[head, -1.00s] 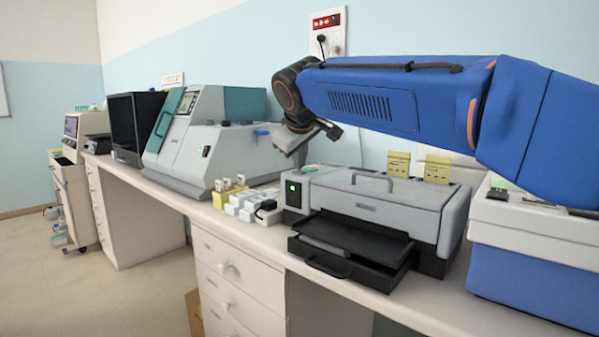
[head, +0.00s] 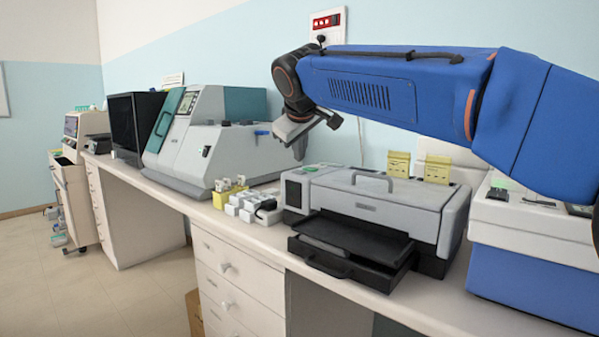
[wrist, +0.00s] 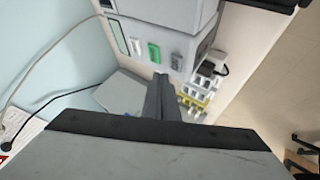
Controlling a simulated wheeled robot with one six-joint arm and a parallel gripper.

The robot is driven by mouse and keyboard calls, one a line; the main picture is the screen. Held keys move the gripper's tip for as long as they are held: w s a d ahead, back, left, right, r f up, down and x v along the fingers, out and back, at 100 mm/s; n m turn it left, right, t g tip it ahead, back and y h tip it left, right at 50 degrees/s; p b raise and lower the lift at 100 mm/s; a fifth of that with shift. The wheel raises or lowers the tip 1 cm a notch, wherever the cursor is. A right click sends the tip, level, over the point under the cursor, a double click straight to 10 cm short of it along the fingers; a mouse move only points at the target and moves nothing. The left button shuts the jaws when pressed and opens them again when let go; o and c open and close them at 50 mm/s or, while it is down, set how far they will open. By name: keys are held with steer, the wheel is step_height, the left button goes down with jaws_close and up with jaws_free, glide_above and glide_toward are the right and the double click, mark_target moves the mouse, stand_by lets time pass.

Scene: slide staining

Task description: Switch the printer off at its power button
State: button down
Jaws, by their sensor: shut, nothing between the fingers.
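The grey printer (head: 400,205) stands on the bench with its black front tray (head: 350,240) out. A dark panel (head: 293,193) is at the left of its front, and no green light shows on it. My gripper (head: 299,153) is shut and empty, pointing down above the printer's left end, apart from it. In the wrist view the shut fingers (wrist: 160,85) reach towards the printer (wrist: 170,15). A green patch (wrist: 154,52) shows beside them on its top. The power button itself is too small to make out.
White blocks and a yellow rack (head: 222,200) stand left of the printer, with a large grey-teal machine (head: 205,145) beyond. Yellow boxes (head: 398,163) stand behind the printer. A blue-white device (head: 530,235) is at the right.

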mark_target(300, 172)
steer(key=shift+r, duration=2.4)
